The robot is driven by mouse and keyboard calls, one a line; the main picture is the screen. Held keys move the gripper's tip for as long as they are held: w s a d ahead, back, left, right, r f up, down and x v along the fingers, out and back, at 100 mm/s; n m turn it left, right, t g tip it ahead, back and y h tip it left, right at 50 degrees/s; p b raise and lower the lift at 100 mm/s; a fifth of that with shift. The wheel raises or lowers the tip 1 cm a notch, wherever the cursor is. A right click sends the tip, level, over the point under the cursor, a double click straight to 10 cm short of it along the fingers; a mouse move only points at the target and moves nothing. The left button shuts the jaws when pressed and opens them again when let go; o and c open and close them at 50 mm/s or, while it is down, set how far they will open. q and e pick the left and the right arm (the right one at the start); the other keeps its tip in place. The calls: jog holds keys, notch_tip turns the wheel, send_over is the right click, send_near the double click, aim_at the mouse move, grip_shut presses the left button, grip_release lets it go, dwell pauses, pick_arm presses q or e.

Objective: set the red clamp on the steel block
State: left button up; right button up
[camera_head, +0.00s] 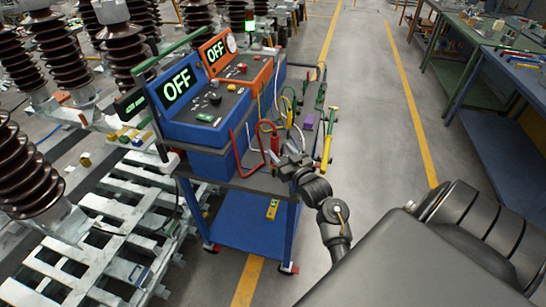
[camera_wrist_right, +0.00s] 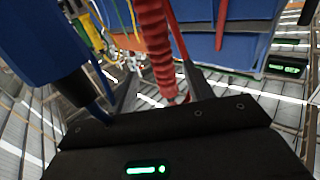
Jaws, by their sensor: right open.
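The red clamp (camera_head: 275,144) stands upright at the right side of the blue trolley's top, with a red cable looping from it. My right gripper (camera_head: 284,166) is just below and beside it in the head view. In the right wrist view, a red ribbed part (camera_wrist_right: 154,45), apparently the clamp's grip, reaches down between the open fingers of my right gripper (camera_wrist_right: 162,92). I cannot tell whether the fingers touch it. I cannot single out the steel block with certainty. My left gripper is not in view.
The trolley (camera_head: 238,222) carries a blue box (camera_head: 195,105) and an orange box (camera_head: 238,72), both reading OFF. Cables and a yellow-handled tool (camera_head: 327,150) lie close to my right gripper. Brown insulators (camera_head: 25,170) and metal pallets (camera_head: 90,255) stand left. The floor aisle (camera_head: 365,90) is clear.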

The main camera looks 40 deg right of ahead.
aim_at(272, 142)
jog(key=w, duration=0.1)
jog(key=w+p, duration=0.1)
jog(key=w, duration=0.1)
jog(key=w+p, duration=0.1)
jog(key=w, duration=0.1)
jog(key=shift+w+d+r, duration=0.1)
jog(key=shift+w+d, duration=0.1)
jog(key=shift+d, duration=0.1)
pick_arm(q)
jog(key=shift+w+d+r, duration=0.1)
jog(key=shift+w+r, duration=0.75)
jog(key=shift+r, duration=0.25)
pick_arm(e)
jog(key=shift+w+d, duration=0.1)
jog(key=shift+w, duration=0.25)
jog(key=shift+c, duration=1)
grip_shut()
